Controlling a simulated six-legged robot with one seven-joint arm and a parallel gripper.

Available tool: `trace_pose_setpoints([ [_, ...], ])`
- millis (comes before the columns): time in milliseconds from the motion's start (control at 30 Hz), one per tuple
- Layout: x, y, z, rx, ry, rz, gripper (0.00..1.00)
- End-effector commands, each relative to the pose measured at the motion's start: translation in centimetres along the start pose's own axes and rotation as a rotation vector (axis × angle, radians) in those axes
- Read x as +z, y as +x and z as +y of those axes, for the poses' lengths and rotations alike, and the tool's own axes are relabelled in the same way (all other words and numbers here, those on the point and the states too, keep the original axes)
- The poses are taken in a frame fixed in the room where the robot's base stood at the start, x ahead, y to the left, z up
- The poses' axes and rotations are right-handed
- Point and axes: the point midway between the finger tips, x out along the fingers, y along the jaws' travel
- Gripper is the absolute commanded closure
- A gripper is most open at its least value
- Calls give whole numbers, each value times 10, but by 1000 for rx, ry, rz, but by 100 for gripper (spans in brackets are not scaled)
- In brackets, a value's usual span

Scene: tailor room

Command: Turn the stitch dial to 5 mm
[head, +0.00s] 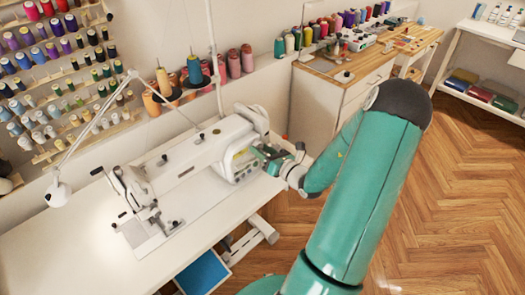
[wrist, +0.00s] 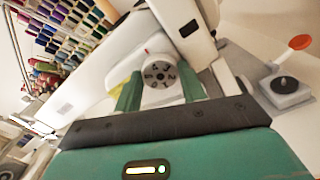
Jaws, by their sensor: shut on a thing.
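The white sewing machine (head: 190,160) stands on the white table, with its end panel facing my arm. In the wrist view, the stitch dial (wrist: 160,76) is a round grey dial with dark digits around its face. My gripper (wrist: 160,92) has its two green fingers on either side of the dial, shut on it. The digits are small and tilted, and I cannot tell which one is set. In the head view, my gripper (head: 268,155) is at the machine's right end and hides the dial.
Thread cones (head: 195,70) stand behind the machine, and a lamp (head: 58,194) hangs over the table's left side. Open wooden floor lies right of my arm.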

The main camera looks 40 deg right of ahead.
Motion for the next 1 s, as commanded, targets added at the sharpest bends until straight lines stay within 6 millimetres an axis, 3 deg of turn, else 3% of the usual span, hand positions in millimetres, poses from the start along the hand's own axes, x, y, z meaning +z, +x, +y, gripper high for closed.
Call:
trace_pose_setpoints([
  [600,-1,-1,-1,-3,581,2,82],
  [1000,-2,-1,-1,-3,849,2,82],
])
